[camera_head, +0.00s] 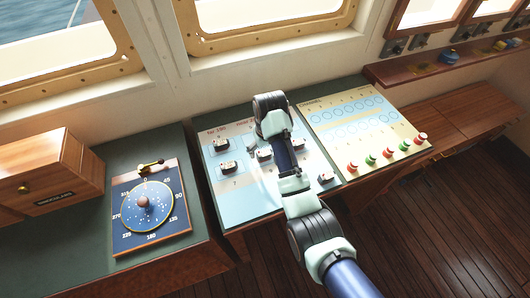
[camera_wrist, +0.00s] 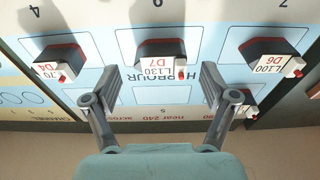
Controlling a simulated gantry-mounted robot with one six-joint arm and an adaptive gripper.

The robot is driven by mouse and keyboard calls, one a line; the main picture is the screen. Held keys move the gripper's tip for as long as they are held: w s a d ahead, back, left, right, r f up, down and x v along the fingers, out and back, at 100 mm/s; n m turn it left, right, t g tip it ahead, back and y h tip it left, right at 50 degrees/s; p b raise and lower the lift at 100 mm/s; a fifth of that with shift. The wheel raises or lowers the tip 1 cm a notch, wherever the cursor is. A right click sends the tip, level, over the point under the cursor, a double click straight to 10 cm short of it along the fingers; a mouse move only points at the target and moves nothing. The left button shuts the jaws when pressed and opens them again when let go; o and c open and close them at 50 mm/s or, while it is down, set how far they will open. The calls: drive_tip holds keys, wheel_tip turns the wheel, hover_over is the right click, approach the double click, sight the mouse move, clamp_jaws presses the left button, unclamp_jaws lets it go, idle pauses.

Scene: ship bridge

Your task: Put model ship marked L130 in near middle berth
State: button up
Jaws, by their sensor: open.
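The model ship marked L130 (camera_wrist: 165,52) stands upright on the harbour board, in the middle of the wrist view, with a dark hull, red edge and white label reading D7 L130. In the head view a ship beside my arm (camera_head: 265,155) appears to be the same one. My gripper (camera_wrist: 160,80) is open and empty above the board, its fingers spread either side of the space before L130, not touching it. In the head view my arm covers part of the board, probably including the near middle berth.
Ship D6 L100 (camera_wrist: 270,55) and ship D4 (camera_wrist: 60,60) flank L130. Another ship is partly hidden behind the right finger. A ship (camera_head: 326,178) stands at the board's near right. A compass dial (camera_head: 150,205) and a button panel (camera_head: 360,125) flank the board.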

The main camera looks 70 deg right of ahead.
sight(266, 156)
drive_tip(key=r, duration=0.5)
drive_tip(key=shift+s+a, duration=0.3)
drive_tip(key=w+a+r+n+t+h, duration=0.1)
drive_tip(key=w+a+n+t, duration=0.35)
drive_tip(key=a, duration=0.95)
drive_tip(key=w+a+r+n+t, duration=0.15)
drive_tip(key=w+a, duration=0.55)
drive_tip(key=a, duration=0.7)
drive_tip(key=s+a+r+n+t+y, duration=0.1)
drive_tip(key=s+a+r+t, duration=0.1)
drive_tip(key=a, duration=0.6)
drive_tip(key=s+a+r+n+t+y, duration=0.1)
drive_tip(key=s+a+r+n+t, duration=0.1)
drive_tip(key=a, duration=0.5)
wheel_tip(266, 156, up, 4)
drive_tip(key=shift+s+a+f+t, duration=0.2)
drive_tip(key=shift+s+a+t, duration=0.15)
drive_tip(key=shift+s+t, duration=0.55)
